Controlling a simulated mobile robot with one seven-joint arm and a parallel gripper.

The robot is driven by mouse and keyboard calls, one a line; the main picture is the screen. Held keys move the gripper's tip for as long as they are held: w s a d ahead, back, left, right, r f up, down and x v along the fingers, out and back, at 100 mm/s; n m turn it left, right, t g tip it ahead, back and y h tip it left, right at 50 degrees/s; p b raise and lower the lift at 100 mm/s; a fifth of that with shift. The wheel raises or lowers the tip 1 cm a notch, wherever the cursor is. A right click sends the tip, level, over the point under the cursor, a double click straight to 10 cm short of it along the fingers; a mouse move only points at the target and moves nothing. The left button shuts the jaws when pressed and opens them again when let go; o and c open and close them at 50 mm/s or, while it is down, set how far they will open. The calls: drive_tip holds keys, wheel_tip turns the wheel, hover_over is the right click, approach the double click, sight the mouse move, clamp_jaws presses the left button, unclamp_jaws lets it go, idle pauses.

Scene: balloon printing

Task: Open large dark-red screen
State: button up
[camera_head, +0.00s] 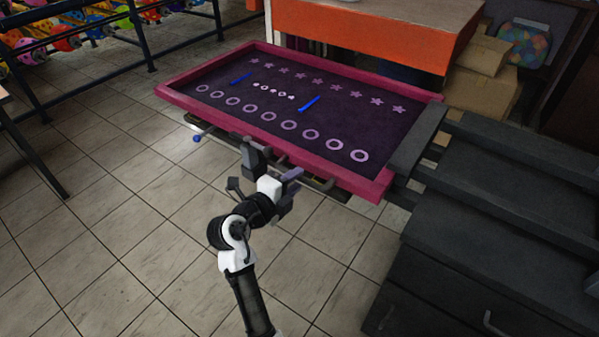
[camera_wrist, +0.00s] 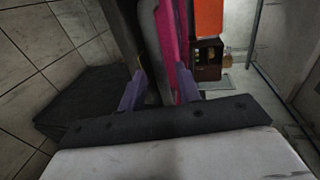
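The large dark-red screen (camera_head: 175,97) has a magenta frame around a dark mesh with rows of stars and rings. In the head view it lies flat, with its right end at a dark grey bar. My gripper (camera_head: 277,168) is at the screen's near long side, by grey rails below the frame. In the wrist view its two purple fingers (camera_wrist: 160,92) are spread apart. The screen's magenta edge (camera_wrist: 169,45) and a grey bar (camera_wrist: 151,45) lie between or just beyond them. I cannot tell whether either finger touches them.
A dark grey stepped machine body (camera_head: 500,190) stands to the right of the screen. Tiled floor is free at the front left.

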drive_tip(key=shift+x, duration=1.45)
drive_tip(key=shift+c, duration=0.4)
clamp_jaws()
